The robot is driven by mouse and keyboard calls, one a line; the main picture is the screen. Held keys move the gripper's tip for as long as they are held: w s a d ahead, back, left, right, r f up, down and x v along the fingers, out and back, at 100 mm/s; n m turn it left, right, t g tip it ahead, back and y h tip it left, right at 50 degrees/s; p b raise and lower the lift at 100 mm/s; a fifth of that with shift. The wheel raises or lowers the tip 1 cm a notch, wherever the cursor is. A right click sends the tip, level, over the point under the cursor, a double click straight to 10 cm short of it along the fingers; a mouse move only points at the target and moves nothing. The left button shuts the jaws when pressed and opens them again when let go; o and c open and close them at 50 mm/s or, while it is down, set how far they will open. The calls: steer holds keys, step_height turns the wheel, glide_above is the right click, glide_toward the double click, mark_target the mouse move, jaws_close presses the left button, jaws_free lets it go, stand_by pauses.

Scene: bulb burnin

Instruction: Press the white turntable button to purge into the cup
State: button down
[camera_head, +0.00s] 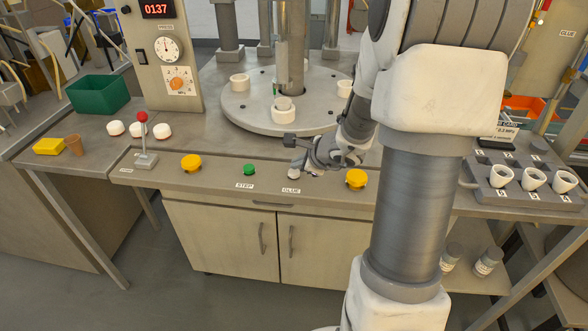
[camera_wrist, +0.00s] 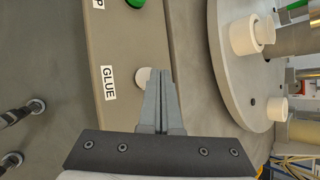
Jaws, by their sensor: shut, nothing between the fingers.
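The white button (camera_wrist: 143,77) sits beside the GLUE label (camera_wrist: 109,83) on the console strip in the wrist view. It is partly hidden behind my fingers. My gripper (camera_wrist: 160,72) is shut and empty, with its fingertips just beside the button in the picture. I cannot tell whether they touch it. In the head view my gripper (camera_head: 304,170) is low over the console at the GLUE label (camera_head: 291,190). The round grey turntable (camera_head: 240,109) stands behind it, carrying several white ring-shaped holders. A small brown cup (camera_head: 74,145) stands at the far left.
A green STEP button (camera_head: 249,169) and yellow buttons (camera_head: 191,162) (camera_head: 356,179) flank the spot. A red-knobbed lever (camera_head: 143,130) rises at left. A gauge panel (camera_head: 166,60) reads 0137. White cups (camera_head: 501,177) stand in a grey rack at right.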

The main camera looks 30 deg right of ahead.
mark_target(297, 174)
steer(key=shift+r, duration=0.3)
step_height(297, 174, up, 5)
steer(key=p, duration=0.4)
steer(key=shift+r, duration=0.1)
stand_by(0.8)
